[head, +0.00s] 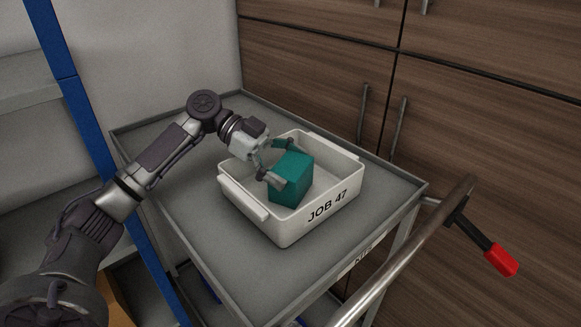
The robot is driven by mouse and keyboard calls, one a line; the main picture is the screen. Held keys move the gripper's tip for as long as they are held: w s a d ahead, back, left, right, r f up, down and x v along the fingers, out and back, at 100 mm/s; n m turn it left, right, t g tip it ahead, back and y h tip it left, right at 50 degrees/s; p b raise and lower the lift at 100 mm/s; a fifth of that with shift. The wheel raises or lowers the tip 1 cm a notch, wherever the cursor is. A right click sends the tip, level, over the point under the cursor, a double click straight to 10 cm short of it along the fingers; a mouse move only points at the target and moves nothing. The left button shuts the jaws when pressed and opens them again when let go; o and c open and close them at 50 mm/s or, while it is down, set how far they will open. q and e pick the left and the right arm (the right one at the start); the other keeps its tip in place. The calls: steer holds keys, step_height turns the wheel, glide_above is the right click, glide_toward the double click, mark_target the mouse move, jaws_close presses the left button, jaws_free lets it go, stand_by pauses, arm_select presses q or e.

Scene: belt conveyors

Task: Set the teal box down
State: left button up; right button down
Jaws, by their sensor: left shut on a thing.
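The teal box (292,182) is inside the white bin marked "JOB 47" (262,226), near its middle. It looks slightly tilted; I cannot tell whether it touches the bin's floor. My left gripper (277,164) reaches in from the left over the bin's rim and is shut on the teal box, with fingers at its near and far sides. The bin stands on the grey top of a cart (237,271). My right gripper is not in view.
The cart top has a raised rim and clear room left of the bin. A metal handle bar (405,249) with a red grip (501,260) runs along the right. Wooden cabinets (480,130) stand behind. A blue post (88,137) and shelf (28,96) are at left.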

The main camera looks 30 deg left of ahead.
mark_target(284, 163)
arm_select(q)
steer(key=o, duration=1)
steer(key=shift+c, duration=0.2)
steer(key=v, duration=0.7)
steer(key=shift+a+r, duration=0.2)
